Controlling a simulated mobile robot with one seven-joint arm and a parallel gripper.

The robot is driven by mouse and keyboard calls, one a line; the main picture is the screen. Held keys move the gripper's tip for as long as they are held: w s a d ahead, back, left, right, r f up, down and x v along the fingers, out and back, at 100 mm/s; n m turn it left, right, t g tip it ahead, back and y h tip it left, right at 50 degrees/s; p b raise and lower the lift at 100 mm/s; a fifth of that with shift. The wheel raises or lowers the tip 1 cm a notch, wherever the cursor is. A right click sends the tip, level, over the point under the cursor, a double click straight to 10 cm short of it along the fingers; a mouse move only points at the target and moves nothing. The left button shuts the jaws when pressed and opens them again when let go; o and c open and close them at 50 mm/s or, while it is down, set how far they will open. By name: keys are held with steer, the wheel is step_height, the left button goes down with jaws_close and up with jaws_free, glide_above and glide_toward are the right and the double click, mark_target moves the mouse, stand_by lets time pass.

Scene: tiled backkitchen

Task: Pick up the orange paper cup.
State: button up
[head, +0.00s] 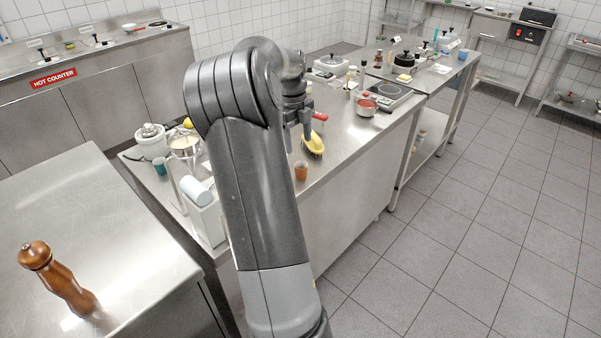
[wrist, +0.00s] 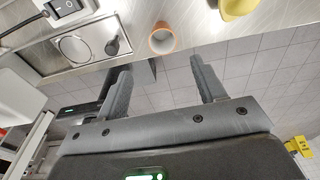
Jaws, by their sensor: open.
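The orange paper cup (head: 301,171) stands upright on the steel counter near its front edge, just right of my arm in the head view. In the wrist view the cup (wrist: 162,39) shows its round rim and pale inside, at the top centre, beyond my fingertips. My gripper (wrist: 158,72) is open, with nothing between its two fingers. In the head view my gripper (head: 297,135) hangs above the counter, a little higher than the cup and apart from it.
A yellow scoop-like object (head: 314,144) lies close behind the cup; its edge also shows in the wrist view (wrist: 238,6). A white appliance (head: 205,219) stands left of the cup, partly behind my arm. Tiled floor lies beyond the front edge.

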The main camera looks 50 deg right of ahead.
glide_above(301, 167)
steer(key=s+a, duration=0.1)
steer(key=a, duration=0.1)
steer(key=f, duration=0.5)
steer(key=shift+d+f, duration=0.4)
steer(key=shift+f, duration=2.5)
steer(key=shift+c, duration=0.2)
steer(key=c, duration=1)
steer(key=shift+r, duration=0.1)
